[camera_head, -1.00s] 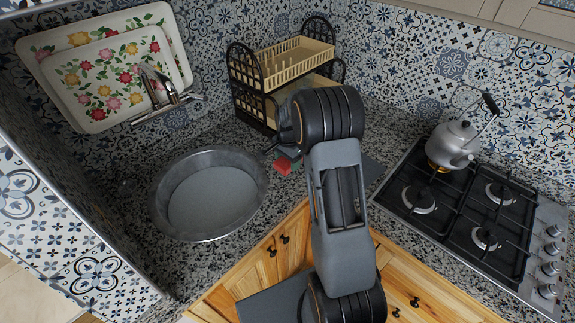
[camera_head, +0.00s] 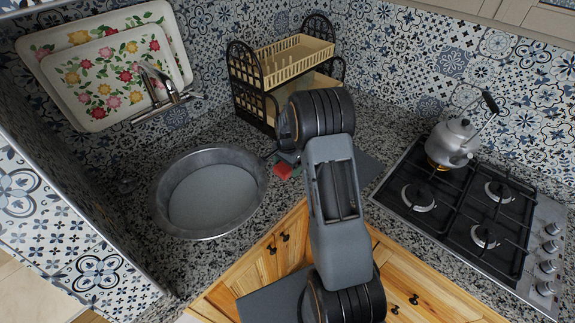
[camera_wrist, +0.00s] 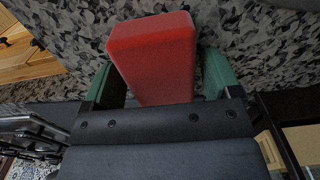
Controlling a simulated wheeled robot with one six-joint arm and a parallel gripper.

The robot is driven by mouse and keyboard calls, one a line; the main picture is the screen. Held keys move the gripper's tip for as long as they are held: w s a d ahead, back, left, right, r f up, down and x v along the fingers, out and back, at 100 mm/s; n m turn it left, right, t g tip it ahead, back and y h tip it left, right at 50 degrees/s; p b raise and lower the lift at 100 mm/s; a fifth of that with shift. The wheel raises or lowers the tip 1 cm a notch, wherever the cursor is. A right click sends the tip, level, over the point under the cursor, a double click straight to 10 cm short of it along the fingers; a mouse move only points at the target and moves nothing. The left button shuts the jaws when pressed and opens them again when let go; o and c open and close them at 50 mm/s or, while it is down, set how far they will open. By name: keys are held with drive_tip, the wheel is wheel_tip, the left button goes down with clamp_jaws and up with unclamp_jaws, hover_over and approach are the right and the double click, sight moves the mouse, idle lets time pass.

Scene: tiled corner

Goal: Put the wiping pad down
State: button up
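The wiping pad is a red block (camera_wrist: 155,55) between the two green fingers of my gripper (camera_wrist: 160,80) in the wrist view. The fingers sit close against its sides, so my gripper looks shut on it. In the head view, the pad (camera_head: 283,172) is a small red shape over the speckled counter (camera_head: 215,135), right of the round basin. My gripper (camera_head: 287,160) is mostly hidden there behind my dark wrist joint. The pad is close to the counter, but I cannot tell whether it touches.
The round metal basin (camera_head: 252,193) is left of the pad. A dish rack (camera_head: 262,80) stands behind. A dark grey mat (camera_head: 367,168) lies to the right. A kettle (camera_head: 453,140) sits on the gas hob (camera_head: 465,205). A faucet (camera_head: 165,92) and floral trays (camera_head: 105,80) are at the left.

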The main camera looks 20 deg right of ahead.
drive_tip(key=shift+o, duration=0.6)
drive_tip(key=shift+r, duration=0.1)
drive_tip(key=shift+r, duration=0.25)
drive_tip(key=s+a+r+n+t+b, duration=0.1)
drive_tip(key=s+a+r+n, duration=0.1)
drive_tip(key=r, duration=0.7)
drive_tip(key=s+a+r+n+b, duration=0.1)
drive_tip(key=s+a+r, duration=0.15)
drive_tip(key=r, duration=0.55)
drive_tip(key=s+a+r+n+t, duration=0.1)
drive_tip(key=s+a+r+n, duration=0.1)
drive_tip(key=s+n, duration=0.3)
drive_tip(key=s+a+r+n+t, duration=0.2)
drive_tip(key=s+a+n, duration=0.2)
drive_tip(key=s, duration=0.9)
drive_tip(key=shift+s+n+t, duration=0.15)
drive_tip(key=shift+n+t, duration=0.15)
drive_tip(key=shift+n, duration=0.5)
